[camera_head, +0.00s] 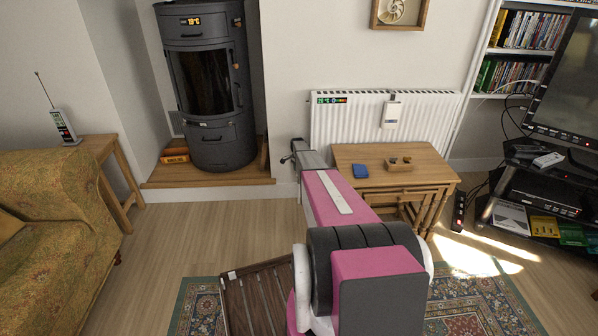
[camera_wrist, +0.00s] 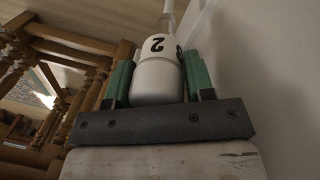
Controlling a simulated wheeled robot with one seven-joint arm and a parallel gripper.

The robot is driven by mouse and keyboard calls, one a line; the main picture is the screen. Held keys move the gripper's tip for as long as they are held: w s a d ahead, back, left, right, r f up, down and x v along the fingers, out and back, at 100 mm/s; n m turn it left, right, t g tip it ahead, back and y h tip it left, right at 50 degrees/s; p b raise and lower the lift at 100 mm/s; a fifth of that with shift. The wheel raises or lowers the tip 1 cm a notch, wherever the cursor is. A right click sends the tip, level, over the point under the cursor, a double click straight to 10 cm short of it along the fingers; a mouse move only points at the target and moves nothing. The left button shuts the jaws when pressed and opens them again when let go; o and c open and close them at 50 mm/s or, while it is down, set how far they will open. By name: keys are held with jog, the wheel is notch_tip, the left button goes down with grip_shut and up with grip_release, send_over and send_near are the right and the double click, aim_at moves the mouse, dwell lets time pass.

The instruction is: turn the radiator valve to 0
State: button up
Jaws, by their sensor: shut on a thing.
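The radiator valve (camera_wrist: 158,78) is a white rounded knob with a dark digit that looks like a 2, in the wrist view. My gripper (camera_wrist: 158,66) has its two green-padded fingers on either side of the knob, shut on it. A pale pipe runs on from the knob's far end. In the head view, my gripper (camera_head: 291,158) is low at the left end of the white radiator (camera_head: 335,128). The valve itself cannot be made out there, hidden by my gripper and arm.
A wooden side table (camera_head: 428,171) with a blue object (camera_head: 360,170) and a small wooden holder (camera_head: 398,163) stands right of my arm. A dark stove (camera_head: 210,90) stands on a wooden-edged hearth (camera_head: 220,178) to the left. A wall (camera_wrist: 270,70) is close on the wrist view's right.

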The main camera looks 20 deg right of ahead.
jog(key=m, duration=0.4)
jog(key=shift+s+m+y, duration=0.1)
jog(key=shift+m+y, duration=0.3)
jog(key=shift+m, duration=1.4)
jog(key=o, duration=0.9)
notch_tip(320, 180, up, 4)
jog(key=shift+r, duration=0.2)
jog(key=s+a+r, duration=0.1)
jog(key=a+r, duration=0.1)
jog(key=a, duration=0.1)
jog(key=s+a+r, duration=0.1)
jog(key=a+r, duration=0.1)
jog(key=a, duration=0.2)
jog(key=s+a+r, duration=0.1)
jog(key=a+r, duration=0.1)
jog(key=a, duration=0.2)
jog(key=shift+a+r, duration=0.15)
jog(key=shift+r, duration=0.15)
